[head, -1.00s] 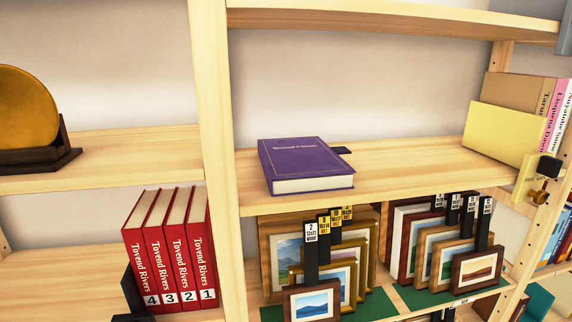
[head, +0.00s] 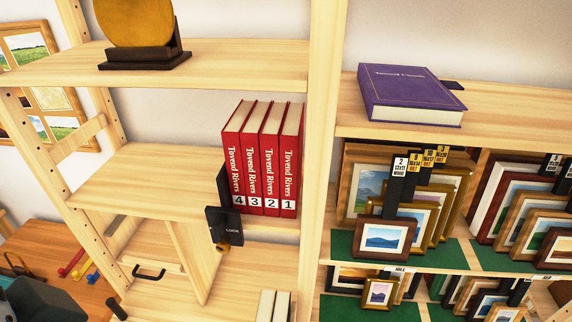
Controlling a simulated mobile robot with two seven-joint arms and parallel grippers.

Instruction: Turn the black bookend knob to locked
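The black bookend (head: 223,190) stands upright on the middle shelf of the left bay, against the left side of several red Tovend Rivers books (head: 262,160). A black plate (head: 224,224) at its front, over the shelf's front edge, carries small white lettering that seems to read LOCK. A small brass-coloured knob (head: 222,246) shows at the plate's lower edge. It is too small to tell which way the knob is turned. Neither of my grippers can be made out in the head view.
A wooden upright (head: 323,130) separates this bay from framed prints (head: 383,237) and a purple book (head: 410,90) at right. A gold disc on a dark stand (head: 145,60) is on the shelf above. The shelf left of the bookend (head: 140,185) is clear. A dark grey shape fills the bottom-left corner.

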